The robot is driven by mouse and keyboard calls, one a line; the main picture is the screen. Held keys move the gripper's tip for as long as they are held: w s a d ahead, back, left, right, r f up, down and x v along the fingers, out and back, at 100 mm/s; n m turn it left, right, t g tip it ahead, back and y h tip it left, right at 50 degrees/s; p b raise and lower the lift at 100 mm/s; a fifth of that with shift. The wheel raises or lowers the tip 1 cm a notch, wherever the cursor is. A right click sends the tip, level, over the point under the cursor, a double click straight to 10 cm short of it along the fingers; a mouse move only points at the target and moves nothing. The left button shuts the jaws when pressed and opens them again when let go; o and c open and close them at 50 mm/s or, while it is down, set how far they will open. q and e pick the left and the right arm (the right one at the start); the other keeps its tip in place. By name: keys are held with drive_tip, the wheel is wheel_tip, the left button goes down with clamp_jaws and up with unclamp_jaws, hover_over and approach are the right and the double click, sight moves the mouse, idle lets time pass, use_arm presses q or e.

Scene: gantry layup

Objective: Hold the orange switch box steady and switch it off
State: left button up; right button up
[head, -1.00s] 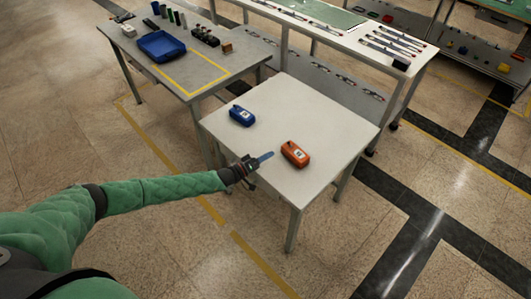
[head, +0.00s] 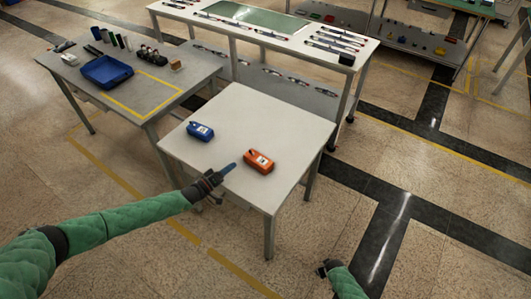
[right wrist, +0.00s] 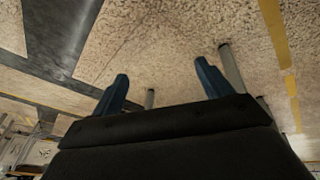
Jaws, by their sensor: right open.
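The orange switch box (head: 258,162) sits on the small white table (head: 252,112), right of its middle. A pale patch shows on its top; the switch position is too small to tell. My left gripper (head: 229,169) is over the table's front left edge, its blue fingertip pointing at the box's left side with a small gap. Whether it is open cannot be told. My right gripper (head: 324,268) is low over the floor, right of the table, away from the box. In the right wrist view its two blue fingers (right wrist: 162,85) stand wide apart with nothing between them.
A blue box (head: 200,131) of similar shape sits left of the orange one. A grey table (head: 150,98) with a blue tray (head: 107,71) stands at the left. A long bench (head: 290,38) with tools stands behind. Floor to the right is free.

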drive_tip(key=w+d+r+n+t, duration=0.1)
drive_tip(key=w+d+r+t, duration=0.1)
drive_tip(key=w+r, duration=1.8)
drive_tip(key=w+d+r+n+t, duration=0.2)
drive_tip(key=w+r, duration=1.5)
drive_tip(key=w, duration=0.5)
drive_tip(key=w+a+r+n, duration=0.1)
drive_tip(key=w+a+r, duration=0.3)
drive_tip(key=r, duration=0.4)
drive_tip(key=w+a+r+y, duration=0.1)
drive_tip(key=w+a+r, duration=0.2)
drive_tip(key=r, duration=0.5)
drive_tip(key=w+a+r+n, duration=0.1)
drive_tip(key=w+a+r, duration=0.3)
drive_tip(key=r, duration=0.4)
drive_tip(key=a+r+n+y, duration=0.1)
drive_tip(key=a+r+n, duration=0.1)
drive_tip(key=a+r, duration=0.6)
drive_tip(key=a+r+n+y, duration=0.1)
drive_tip(key=a+r, duration=0.4)
drive_tip(key=r, duration=0.7)
drive_tip(key=m+g+h, duration=0.2)
drive_tip(key=g+h, duration=0.1)
drive_tip(key=g, duration=0.5)
hover_over(265, 163)
wheel_tip(265, 163, down, 34)
drive_tip(key=shift+w+d+r, duration=0.15)
drive_tip(key=shift+r, duration=0.1)
drive_tip(key=shift+f, duration=3.9)
